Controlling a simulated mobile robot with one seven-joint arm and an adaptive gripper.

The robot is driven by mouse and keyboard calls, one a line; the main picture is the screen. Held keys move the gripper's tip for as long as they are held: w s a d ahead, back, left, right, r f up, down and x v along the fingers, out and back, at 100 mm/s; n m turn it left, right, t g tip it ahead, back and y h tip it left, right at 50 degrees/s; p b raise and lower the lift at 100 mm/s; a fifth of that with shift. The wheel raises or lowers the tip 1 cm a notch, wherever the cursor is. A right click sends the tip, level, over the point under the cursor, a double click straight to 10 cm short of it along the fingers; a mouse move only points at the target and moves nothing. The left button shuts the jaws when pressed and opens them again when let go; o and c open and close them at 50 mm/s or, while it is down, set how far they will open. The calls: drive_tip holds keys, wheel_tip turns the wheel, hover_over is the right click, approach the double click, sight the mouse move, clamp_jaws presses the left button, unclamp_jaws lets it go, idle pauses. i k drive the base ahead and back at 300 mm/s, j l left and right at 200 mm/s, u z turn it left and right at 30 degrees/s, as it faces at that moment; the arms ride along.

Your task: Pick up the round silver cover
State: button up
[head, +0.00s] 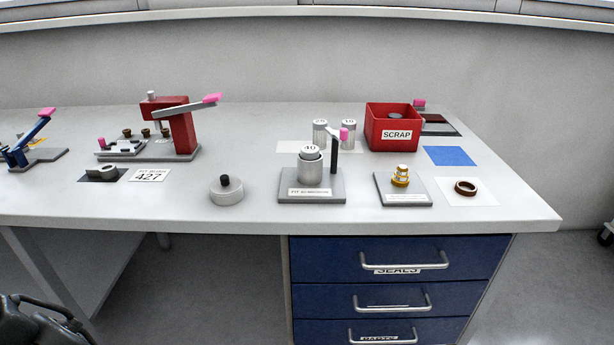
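The round silver cover (227,194) is a low silver disc with a black knob on top. It sits flat on the light grey bench top, near the front edge and left of the middle. Clear bench surrounds it, and nothing touches it. A dark part of what looks like my arm shows at the bottom left corner, below and well left of the cover. The fingers of my gripper do not show.
Right of the cover stands a grey fixture (312,197) with a silver cylinder and upright pink-tipped lever. Behind left is a red press (182,132). A card marked 427 (149,175) lies to the left. A red scrap bin (393,127) stands back right. Blue drawers (390,300) sit below.

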sight(226, 191)
drive_tip(key=i+j, duration=1)
